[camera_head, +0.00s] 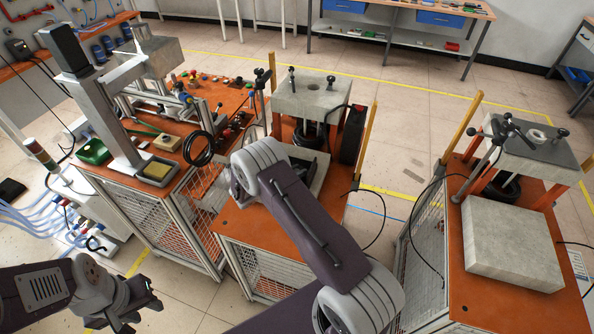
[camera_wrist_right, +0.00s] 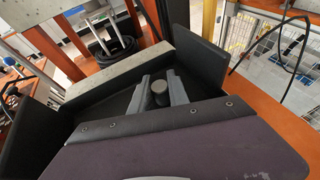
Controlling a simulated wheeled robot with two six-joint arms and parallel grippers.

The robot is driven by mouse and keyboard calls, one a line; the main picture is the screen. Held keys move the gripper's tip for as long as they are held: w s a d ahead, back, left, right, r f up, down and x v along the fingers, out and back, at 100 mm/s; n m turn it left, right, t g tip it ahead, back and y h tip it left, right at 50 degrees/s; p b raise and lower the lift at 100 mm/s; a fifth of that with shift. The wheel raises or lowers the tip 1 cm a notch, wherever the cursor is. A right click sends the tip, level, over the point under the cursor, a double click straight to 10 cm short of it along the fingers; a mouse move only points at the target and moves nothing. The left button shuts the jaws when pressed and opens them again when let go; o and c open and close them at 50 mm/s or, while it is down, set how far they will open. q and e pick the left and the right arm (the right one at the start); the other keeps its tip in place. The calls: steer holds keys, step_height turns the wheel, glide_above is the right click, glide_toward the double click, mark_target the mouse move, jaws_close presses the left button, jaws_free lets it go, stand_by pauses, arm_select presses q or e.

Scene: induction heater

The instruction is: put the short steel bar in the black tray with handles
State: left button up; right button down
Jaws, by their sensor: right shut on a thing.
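My right gripper (camera_wrist_right: 161,90) is shut on the short steel bar (camera_wrist_right: 160,88), a dark grey cylinder seen nearly end-on between the fingers in the right wrist view. Below and around it is a dark surface (camera_wrist_right: 118,104) with black upright sides, which looks like the black tray; I see no handles clearly. The bar is over this surface; whether it touches cannot be told. In the head view my right arm hides the right gripper and bar. My left gripper (camera_head: 140,303) is open and empty at the lower left, over the floor.
A concrete-topped press (camera_head: 312,97) stands behind on the orange bench (camera_head: 250,222). A cluttered orange bench (camera_head: 205,95) with a grey column is at left. Another orange bench (camera_head: 475,312) with a pale block (camera_head: 512,240) is at right, across a floor gap.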

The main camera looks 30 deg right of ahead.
steer(key=shift+f, duration=0.1)
steer(key=shift+f, duration=0.15)
steer(key=c, duration=1.3)
jaws_free()
steer(key=shift+o, duration=0.2)
